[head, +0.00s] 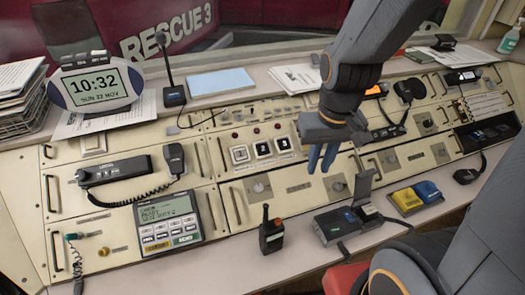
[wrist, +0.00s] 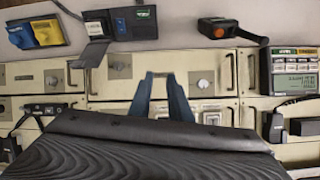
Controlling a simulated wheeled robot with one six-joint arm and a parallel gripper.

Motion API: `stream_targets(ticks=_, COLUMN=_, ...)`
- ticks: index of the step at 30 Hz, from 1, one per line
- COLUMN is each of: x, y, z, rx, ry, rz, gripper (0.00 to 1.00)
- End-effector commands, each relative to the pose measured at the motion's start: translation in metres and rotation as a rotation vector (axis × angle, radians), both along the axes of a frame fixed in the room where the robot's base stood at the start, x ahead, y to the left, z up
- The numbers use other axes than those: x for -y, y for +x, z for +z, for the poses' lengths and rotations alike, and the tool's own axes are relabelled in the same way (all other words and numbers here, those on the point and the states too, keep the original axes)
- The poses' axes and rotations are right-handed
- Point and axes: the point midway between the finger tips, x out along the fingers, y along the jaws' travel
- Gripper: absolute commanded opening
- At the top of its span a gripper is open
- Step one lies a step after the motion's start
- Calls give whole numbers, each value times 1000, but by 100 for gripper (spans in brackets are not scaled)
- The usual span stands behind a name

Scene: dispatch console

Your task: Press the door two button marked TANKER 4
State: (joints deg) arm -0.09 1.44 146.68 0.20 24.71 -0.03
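A keypad unit with a screen (head: 167,221) is at the left. A corded handset (head: 403,92) is at the right.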

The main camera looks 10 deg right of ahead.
Motion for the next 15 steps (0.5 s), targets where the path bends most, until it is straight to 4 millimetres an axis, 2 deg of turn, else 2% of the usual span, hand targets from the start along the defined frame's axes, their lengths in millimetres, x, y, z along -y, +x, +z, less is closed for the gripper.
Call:
stream_targets(ticks=14, x=0, y=0, z=0, rx=0, ry=0, rz=0, gripper=17)
stream_targets(ticks=15, x=0, y=0, z=0, rx=0, ry=0, rz=0, gripper=12)
